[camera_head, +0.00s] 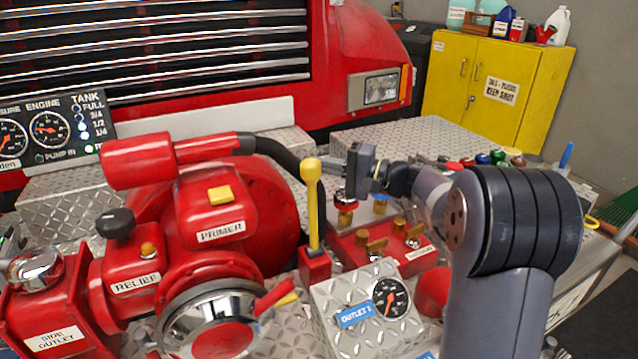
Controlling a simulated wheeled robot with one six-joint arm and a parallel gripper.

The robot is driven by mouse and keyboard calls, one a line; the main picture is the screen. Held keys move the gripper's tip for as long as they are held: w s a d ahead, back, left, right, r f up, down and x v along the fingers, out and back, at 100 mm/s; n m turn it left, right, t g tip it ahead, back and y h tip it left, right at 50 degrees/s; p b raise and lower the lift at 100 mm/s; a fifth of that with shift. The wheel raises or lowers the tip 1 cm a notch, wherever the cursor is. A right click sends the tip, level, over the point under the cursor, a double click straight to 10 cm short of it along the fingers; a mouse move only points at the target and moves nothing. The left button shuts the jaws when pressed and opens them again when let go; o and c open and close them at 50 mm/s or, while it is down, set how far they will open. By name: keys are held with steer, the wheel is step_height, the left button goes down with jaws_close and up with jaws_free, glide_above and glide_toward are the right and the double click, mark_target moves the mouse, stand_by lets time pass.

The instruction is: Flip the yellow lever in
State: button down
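The yellow lever (312,205) has a rounded knob on top and stands nearly upright in a small red base (315,265), between the red pump and the outlet box. My gripper (352,168) is just to the right of the lever's upper part, pointing left. Nothing is seen held in the gripper. Its fingers are small and seen from the side, so their opening is unclear.
The red pump (222,222) with primer and relief labels fills the left. A diamond-plate box with a gauge (390,299) stands in front. A red block with brass valves (378,245) lies under my arm. A yellow cabinet (495,85) stands behind right.

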steer(key=s+n+b, duration=0.1)
steer(key=s+b, duration=0.1)
steer(key=b, duration=0.1)
steer(key=s+d+n+y+b, duration=0.1)
steer(key=s+b, duration=0.1)
steer(key=b, duration=0.2)
steer(key=s+d+f+y+b, duration=0.1)
steer(key=s+b, duration=0.1)
steer(key=b, duration=0.1)
steer(key=shift+d+f+n+b, duration=0.1)
steer(key=shift+d+n+b, duration=0.1)
steer(key=shift+n+b, duration=0.15)
steer(key=s+n+y+b, duration=0.1)
steer(key=b, duration=0.1)
steer(key=s+d+n+b, duration=0.1)
steer(key=s+b, duration=0.1)
steer(key=b, duration=0.1)
steer(key=shift+d+f+y, duration=0.1)
steer(key=shift+f+y, duration=0.1)
steer(key=shift+y, duration=0.2)
steer(key=shift+s, duration=0.1)
steer(key=shift+f, duration=0.1)
